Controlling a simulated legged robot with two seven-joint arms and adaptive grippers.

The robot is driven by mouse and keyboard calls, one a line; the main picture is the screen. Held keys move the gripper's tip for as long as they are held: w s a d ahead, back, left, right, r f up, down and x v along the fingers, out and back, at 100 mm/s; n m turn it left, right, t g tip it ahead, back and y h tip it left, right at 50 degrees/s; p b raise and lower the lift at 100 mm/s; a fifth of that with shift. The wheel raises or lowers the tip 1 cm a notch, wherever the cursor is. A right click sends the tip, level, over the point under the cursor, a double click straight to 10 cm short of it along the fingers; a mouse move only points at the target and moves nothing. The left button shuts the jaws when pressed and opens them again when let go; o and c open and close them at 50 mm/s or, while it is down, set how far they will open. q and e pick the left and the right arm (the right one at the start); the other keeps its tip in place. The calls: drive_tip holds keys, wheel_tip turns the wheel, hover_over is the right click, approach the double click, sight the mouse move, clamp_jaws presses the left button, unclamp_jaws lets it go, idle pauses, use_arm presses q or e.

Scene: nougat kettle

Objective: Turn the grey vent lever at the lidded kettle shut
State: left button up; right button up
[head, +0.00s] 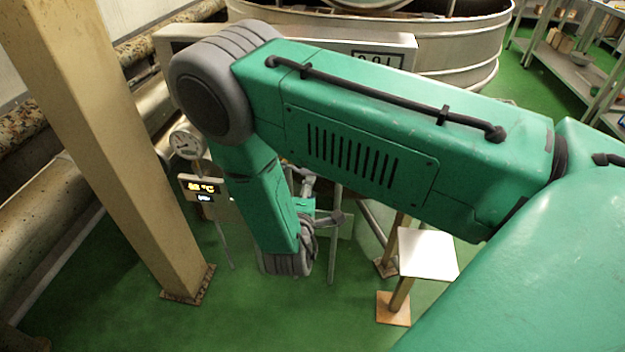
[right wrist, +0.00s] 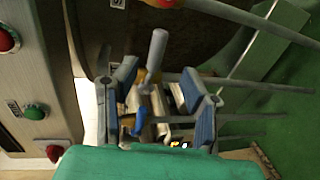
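A grey lever (right wrist: 157,50), a short light-grey grip, shows in the right wrist view. It stands upright in the picture between and slightly above my right gripper's fingers. My right gripper (right wrist: 163,92) is open, with blue pads on both sides and no visible contact with the lever. A blue handle (right wrist: 140,123) shows lower between the fingers. The large steel kettle (head: 455,42) stands at the back of the head view. There my right gripper (head: 318,212) is small and partly hidden behind my forearm; the lever cannot be made out. My left gripper is out of view.
A panel with a red button (right wrist: 8,40) and a green button (right wrist: 34,112) stands left of the gripper. A tan post (head: 105,130), a dial gauge (head: 187,143) and a lit temperature display (head: 203,188) stand at left. A pale-topped stand (head: 427,253) is at right.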

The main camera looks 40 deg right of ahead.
drive_tip(key=v, duration=0.3)
drive_tip(key=shift+s+a, duration=0.25)
drive_tip(key=shift+d+f, duration=0.1)
